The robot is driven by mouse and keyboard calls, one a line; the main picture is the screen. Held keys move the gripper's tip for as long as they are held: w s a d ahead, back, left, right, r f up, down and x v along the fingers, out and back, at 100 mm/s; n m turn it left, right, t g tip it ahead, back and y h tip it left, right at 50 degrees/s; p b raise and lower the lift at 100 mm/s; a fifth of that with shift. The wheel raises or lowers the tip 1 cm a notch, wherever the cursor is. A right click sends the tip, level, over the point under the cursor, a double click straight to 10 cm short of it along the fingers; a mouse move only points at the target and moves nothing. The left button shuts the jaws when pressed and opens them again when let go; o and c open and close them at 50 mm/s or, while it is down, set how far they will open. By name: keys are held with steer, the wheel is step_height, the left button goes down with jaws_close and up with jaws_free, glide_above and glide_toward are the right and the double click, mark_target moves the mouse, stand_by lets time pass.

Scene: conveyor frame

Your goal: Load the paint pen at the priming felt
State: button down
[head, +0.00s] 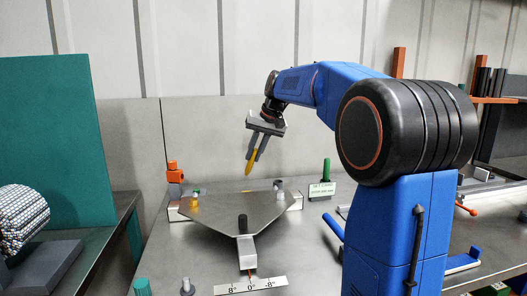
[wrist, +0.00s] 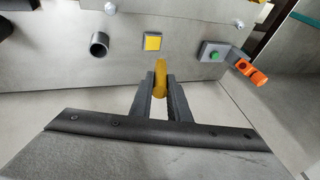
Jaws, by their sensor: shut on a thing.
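My gripper (head: 255,153) is shut on a yellow paint pen (head: 249,166) and holds it tip down above the grey metal plate (head: 225,217). In the wrist view the pen (wrist: 160,76) stands between the fingers of my gripper (wrist: 160,92). A flat yellow square pad with a dark border (wrist: 152,43), which looks like the priming felt, lies ahead of the pen. The pen looks apart from the pad. The pad cannot be clearly made out in the head view.
A grey tube (wrist: 98,44) stands left of the pad. A block with a green button (wrist: 214,56) and an orange fixture (wrist: 251,72) are to its right.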

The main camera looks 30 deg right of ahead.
steer(key=shift+f, duration=2.85)
steer(key=shift+f, duration=0.55)
steer(key=shift+r, duration=0.1)
steer(key=shift+r, duration=3.4)
steer(key=shift+s, duration=0.15)
